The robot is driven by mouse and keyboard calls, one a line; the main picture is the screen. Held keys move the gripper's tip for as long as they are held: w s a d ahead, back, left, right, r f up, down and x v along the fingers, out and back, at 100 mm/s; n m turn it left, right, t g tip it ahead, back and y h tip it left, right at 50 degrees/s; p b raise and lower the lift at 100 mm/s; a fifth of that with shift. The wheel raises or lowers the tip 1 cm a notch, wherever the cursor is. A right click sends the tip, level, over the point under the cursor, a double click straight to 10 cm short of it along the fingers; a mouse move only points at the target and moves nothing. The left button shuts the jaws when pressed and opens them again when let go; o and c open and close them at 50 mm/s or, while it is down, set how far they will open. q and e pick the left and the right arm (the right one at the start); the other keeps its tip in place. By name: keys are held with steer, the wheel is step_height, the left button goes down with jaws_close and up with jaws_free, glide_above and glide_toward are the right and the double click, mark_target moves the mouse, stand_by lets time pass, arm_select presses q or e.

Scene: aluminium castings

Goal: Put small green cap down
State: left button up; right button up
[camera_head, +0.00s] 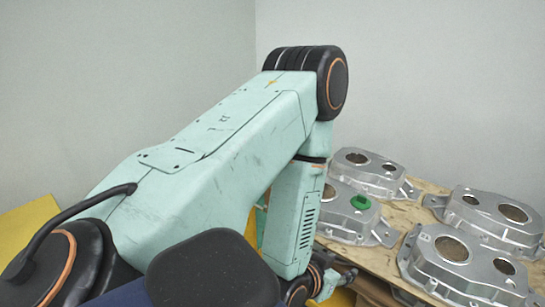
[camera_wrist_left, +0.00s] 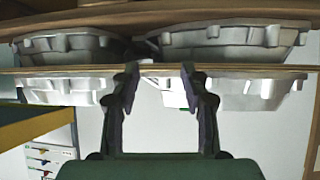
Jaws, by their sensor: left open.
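The small green cap (camera_head: 361,202) sits on top of a silver aluminium casting (camera_head: 338,217) in the head view, at the near left part of the table. My left gripper (camera_head: 342,280) is low in the head view, below and in front of that casting, apart from the cap. In the left wrist view my left gripper (camera_wrist_left: 160,72) is open, with nothing held between its two dark fingers. A tiny green patch shows beside the right finger there; I cannot tell whether it is the cap. My right gripper is not in view.
More castings stand on the brown-covered table (camera_head: 390,262): one behind (camera_head: 368,172), one at far right (camera_head: 490,215) and one at near right (camera_head: 465,265). A yellow surface (camera_head: 25,235) is at left. My left arm covers much of the head view.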

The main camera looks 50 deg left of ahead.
arm_select(q)
steer(key=s+d+f+g, duration=0.2)
steer(key=s+f+g, duration=0.2)
steer(key=s, duration=0.4)
steer(key=s+d+f+g, duration=0.1)
steer(key=s+f+g, duration=0.2)
steer(key=s, duration=0.5)
steer(key=s+d+f+m+g+h, duration=0.1)
steer(key=s+f+g, duration=0.3)
steer(key=s, duration=0.4)
steer(key=shift+d+f+g, duration=0.3)
steer(key=shift+d+f, duration=0.2)
steer(key=shift+d, duration=0.35)
step_height(320, 180, up, 4)
steer(key=p, duration=0.4)
steer(key=shift+r, duration=0.2)
